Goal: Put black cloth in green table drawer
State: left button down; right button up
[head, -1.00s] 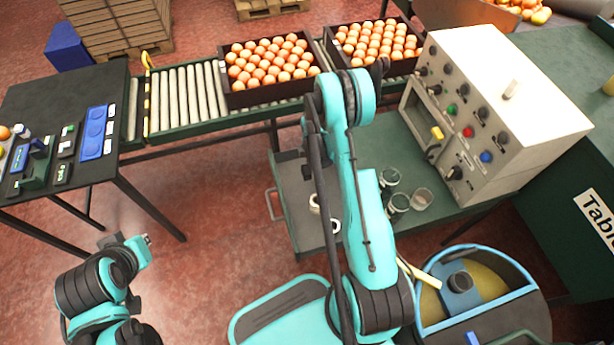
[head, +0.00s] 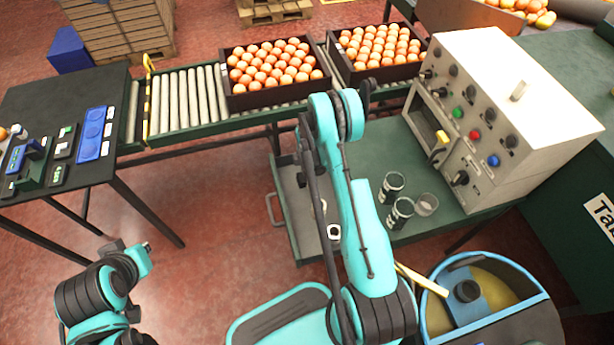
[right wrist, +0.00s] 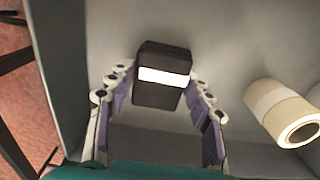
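In the right wrist view a black folded-looking block with a white band (right wrist: 161,93), apparently the black cloth, lies between the fingers of my right gripper (right wrist: 160,88). The fingers flank it closely. I cannot tell whether they press on it. Around it are the grey walls and floor of an open drawer (right wrist: 60,60). In the head view this grey drawer (head: 291,215) is pulled out at the left side of the green table (head: 375,150). My right arm hides the cloth and right gripper there. My left gripper (head: 146,250) is at lower left, away from everything; its fingers are unclear.
A cream roll (right wrist: 285,115) lies in the drawer, right of the gripper; its end shows in the head view (head: 333,232). Dark cups (head: 400,212) and a control box (head: 505,110) stand on the table. A blue-rimmed round bin (head: 480,300) is nearby.

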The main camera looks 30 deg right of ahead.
jog(key=shift+o, duration=1.3)
notch_tip(320, 180, up, 12)
jog(key=p, duration=0.4)
notch_tip(320, 180, up, 10)
jog(key=m+t, duration=0.1)
jog(key=m, duration=0.1)
send_over(301, 180)
jog(key=s+a+r+m+t, duration=0.1)
jog(key=s+a+r+m, duration=0.1)
jog(key=r, duration=0.4)
jog(key=s+a+r+m+t, duration=0.1)
jog(key=s+a+r+m, duration=0.1)
jog(key=r, duration=0.3)
jog(key=s+a+r+m+t, duration=0.2)
jog(key=s+a+r+m, duration=0.2)
jog(key=s, duration=0.3)
jog(key=s+a+r+m+t, duration=0.2)
jog(key=s+a+r+m, duration=0.2)
jog(key=s, duration=0.4)
jog(key=shift+s+r+m, duration=0.3)
jog(key=shift+r+m, duration=0.25)
jog(key=shift+m, duration=0.05)
